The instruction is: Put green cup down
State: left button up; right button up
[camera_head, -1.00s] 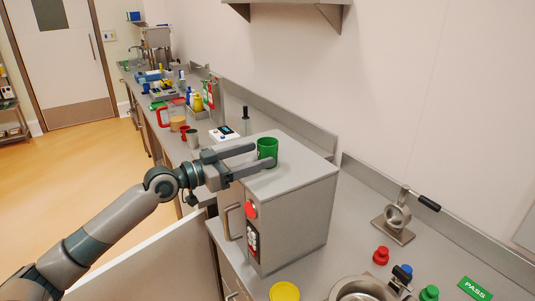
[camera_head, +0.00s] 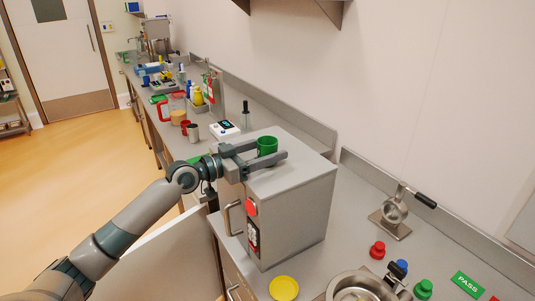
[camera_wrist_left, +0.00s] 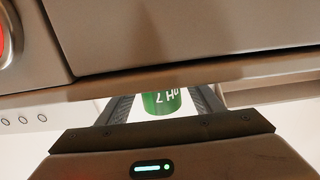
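The green cup (camera_head: 267,145) stands upright on top of the grey box-shaped machine (camera_head: 300,171), near its far left part. My left gripper (camera_head: 268,152) reaches in from the left with its fingers either side of the cup. The near finger hides the cup's base. In the left wrist view the cup (camera_wrist_left: 161,103), marked pH 7, appears upside down between the fingers, with a thin light gap on both sides. The gripper looks open around it. My right gripper is not in view.
The machine has a red button (camera_head: 251,207) and a front handle. A yellow lid (camera_head: 284,288) lies near the sink bowl (camera_head: 355,287). Red (camera_head: 377,250) and green (camera_head: 423,289) knobbed items and a metal stand (camera_head: 393,216) are at right. The machine's right top is clear.

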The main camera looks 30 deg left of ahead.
pick_arm(q)
jog(key=c, duration=1)
jog(key=shift+r, duration=0.35)
jog(key=shift+r+b, duration=0.85)
jog(key=shift+r, duration=0.95)
jog(key=shift+s+d+r+b, duration=0.5)
jog(key=shift+d+r, duration=0.6)
jog(key=shift+d, duration=0.75)
jog(key=shift+s+d+r+b, duration=0.25)
jog(key=shift+s+d+r, duration=0.4)
jog(key=shift+d+r, duration=0.85)
jog(key=shift+s+d+r+b, duration=0.4)
jog(key=shift+s+d+r, duration=0.3)
jog(key=shift+d, duration=1.45)
jog(key=shift+w+r, duration=0.1)
